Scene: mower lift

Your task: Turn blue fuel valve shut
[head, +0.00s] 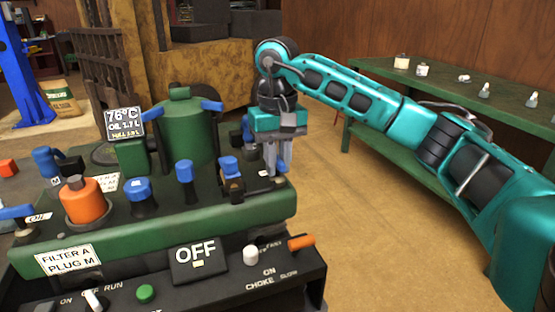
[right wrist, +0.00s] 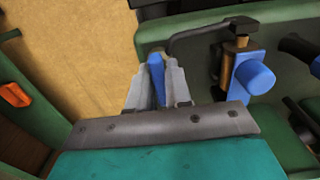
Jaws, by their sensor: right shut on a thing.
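A slim blue lever (right wrist: 156,78), the likely blue fuel valve handle, stands between the two grey fingers of my right gripper (right wrist: 158,88) in the right wrist view. The gripper is shut on it. In the head view my right gripper (head: 278,158) points down at the right edge of the green machine deck (head: 220,212), and a bit of blue shows by its fingertips. The lever's base and valve body are mostly hidden by the fingers. My left gripper is not in view.
A blue knob on a brass fitting (right wrist: 254,77) with a black pipe sits right of the fingers in the wrist view. Other blue knobs, an orange plug (head: 83,200) and an OFF panel (head: 197,258) crowd the machine. Floor to its right is clear, before a green shelf (head: 480,95).

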